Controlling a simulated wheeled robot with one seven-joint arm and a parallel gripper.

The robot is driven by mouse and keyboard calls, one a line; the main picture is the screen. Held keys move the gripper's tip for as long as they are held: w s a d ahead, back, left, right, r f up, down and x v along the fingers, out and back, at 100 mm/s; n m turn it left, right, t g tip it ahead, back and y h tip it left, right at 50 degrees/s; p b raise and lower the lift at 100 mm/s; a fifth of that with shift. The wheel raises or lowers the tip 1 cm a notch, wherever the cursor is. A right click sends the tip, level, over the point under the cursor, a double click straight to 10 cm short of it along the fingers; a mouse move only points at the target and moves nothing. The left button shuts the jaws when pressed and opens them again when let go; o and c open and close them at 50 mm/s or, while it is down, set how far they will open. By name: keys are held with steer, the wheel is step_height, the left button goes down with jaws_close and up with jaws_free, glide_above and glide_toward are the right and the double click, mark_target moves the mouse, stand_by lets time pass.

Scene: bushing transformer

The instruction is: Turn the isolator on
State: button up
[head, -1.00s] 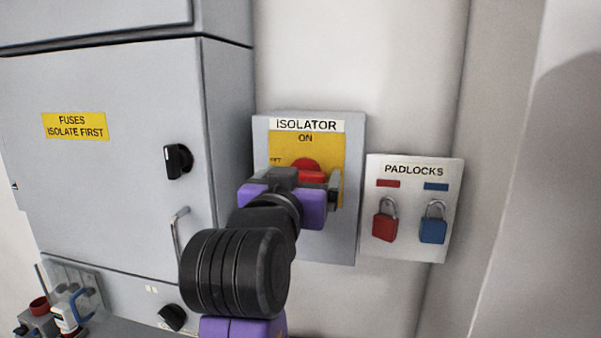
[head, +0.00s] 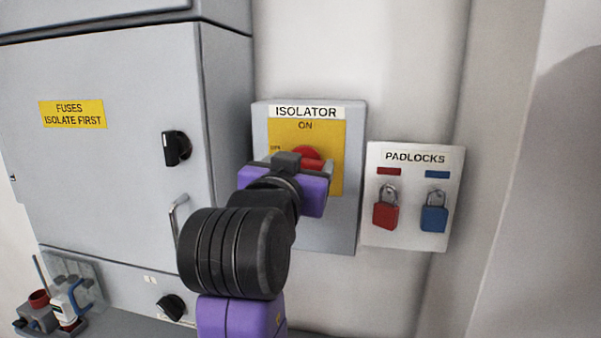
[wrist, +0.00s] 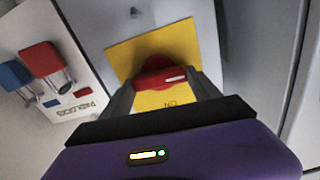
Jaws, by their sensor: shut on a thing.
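The isolator (head: 341,225) is a grey box on the wall with a yellow plate (head: 333,135) marked ON at the top. Its red rotary knob (head: 309,153) is partly hidden behind my gripper in the head view. In the wrist view, which sees the panel upside down, the red knob (wrist: 164,78) has its bar lying crosswise, with a white mark at its right end. My gripper (wrist: 163,88) is shut on the knob's bar, one finger at each end. The purple gripper body (head: 312,190) covers the lower plate in the head view.
The padlock board (head: 408,239) with a red padlock (head: 385,215) and a blue padlock (head: 433,218) is close on the right. A grey cabinet (head: 110,190) with a black knob (head: 175,148) and a bar handle (head: 177,222) stands left.

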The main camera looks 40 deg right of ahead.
steer(key=shift+s+d+f+m+b, duration=0.1)
steer(key=shift+m+b, duration=2.7)
steer(key=shift+b, duration=0.05)
steer(key=shift+s+f+m+b, duration=0.1)
steer(key=shift+f+m+b, duration=0.05)
steer(key=shift+m+b, duration=2.7)
steer(key=shift+d+f+m+b, duration=0.1)
steer(key=shift+m+b, duration=2.65)
steer(key=shift+b, duration=0.15)
steer(key=o, duration=1.4)
steer(key=shift+a, duration=0.1)
steer(key=b+v, duration=0.1)
steer(key=v, duration=0.6)
steer(key=shift+s+a, duration=0.25)
steer(key=shift+a, duration=0.05)
